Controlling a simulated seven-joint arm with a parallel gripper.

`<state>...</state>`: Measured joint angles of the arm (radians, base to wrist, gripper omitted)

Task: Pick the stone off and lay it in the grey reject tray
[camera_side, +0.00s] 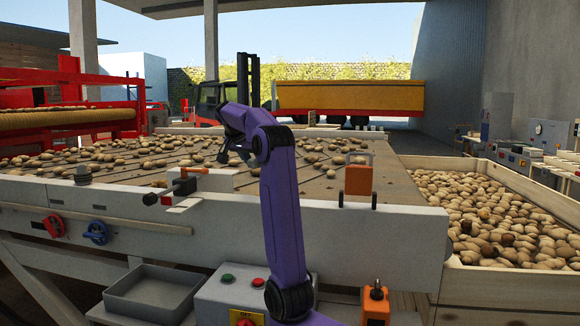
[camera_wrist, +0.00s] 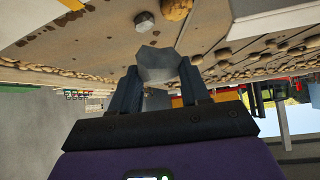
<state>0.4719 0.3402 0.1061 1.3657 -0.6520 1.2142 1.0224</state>
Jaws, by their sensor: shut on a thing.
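My gripper (camera_side: 236,156) is over the belt of the sorting table in the side view, pointing down to the left. In the wrist view its two dark fingers (camera_wrist: 160,76) are shut on a pale grey, faceted stone (camera_wrist: 157,62), which sits between the tips. The stone is too small to make out in the side view. The grey reject tray (camera_side: 152,293) stands at the front left, below the table's edge, and looks empty. The tray does not show clearly in the wrist view.
Many potatoes (camera_side: 148,163) lie on the belt. In the wrist view a grey bolt-like piece (camera_wrist: 145,21) and a potato (camera_wrist: 177,8) lie near the stone. The white table side (camera_side: 370,235) stands between belt and tray. A wooden crate (camera_side: 500,278) of potatoes is at right.

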